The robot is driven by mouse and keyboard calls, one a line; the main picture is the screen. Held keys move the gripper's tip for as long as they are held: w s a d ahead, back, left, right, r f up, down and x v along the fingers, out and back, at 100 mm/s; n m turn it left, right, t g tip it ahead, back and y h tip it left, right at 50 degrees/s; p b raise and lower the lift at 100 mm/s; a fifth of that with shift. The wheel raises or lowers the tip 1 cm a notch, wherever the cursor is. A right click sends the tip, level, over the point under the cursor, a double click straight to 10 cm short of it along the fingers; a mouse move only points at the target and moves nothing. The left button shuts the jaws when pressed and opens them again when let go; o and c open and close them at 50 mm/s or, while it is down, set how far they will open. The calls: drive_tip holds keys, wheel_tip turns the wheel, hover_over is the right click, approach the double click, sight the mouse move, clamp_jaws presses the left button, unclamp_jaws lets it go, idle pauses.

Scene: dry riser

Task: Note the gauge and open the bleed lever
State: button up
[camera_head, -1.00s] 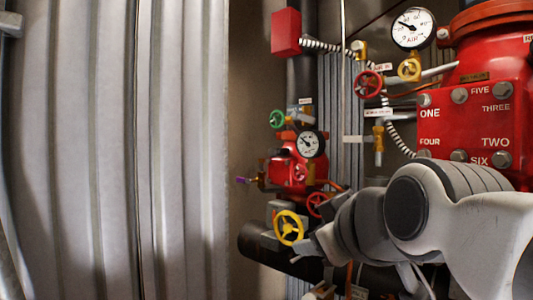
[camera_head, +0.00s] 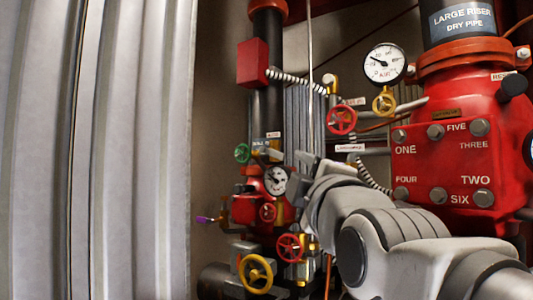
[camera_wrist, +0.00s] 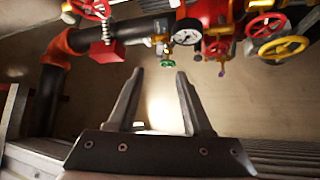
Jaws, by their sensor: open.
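A white round gauge (camera_head: 385,64) marked AIR hangs at the upper right in the head view, its needle toward the upper left. A second, smaller gauge (camera_head: 276,180) sits lower, on the small red valve body; its reading is too small to tell. It also shows in the wrist view (camera_wrist: 187,37). A small purple-tipped lever (camera_head: 205,219) sticks out left of that body; the task's bleed lever is not labelled. A purple tip shows in the wrist view (camera_wrist: 222,73). My gripper (camera_wrist: 160,72) is open and empty, with a green handwheel (camera_wrist: 168,64) seen between its fingertips.
A large red valve (camera_head: 450,165) with numbered bolts stands at the right. Red handwheels (camera_head: 341,121) and a yellow handwheel (camera_head: 257,273) crowd the middle. A corrugated metal wall (camera_head: 120,150) fills the left. My arm covers part of the lower pipework.

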sight(278, 155)
drive_tip(key=p+x, duration=0.4)
drive_tip(key=x, duration=1)
drive_tip(key=shift+w+r+p, duration=0.1)
drive_tip(key=shift+w+p, duration=0.15)
drive_tip(key=shift+p, duration=0.15)
drive_tip(key=shift+c, duration=0.3)
clamp_jaws()
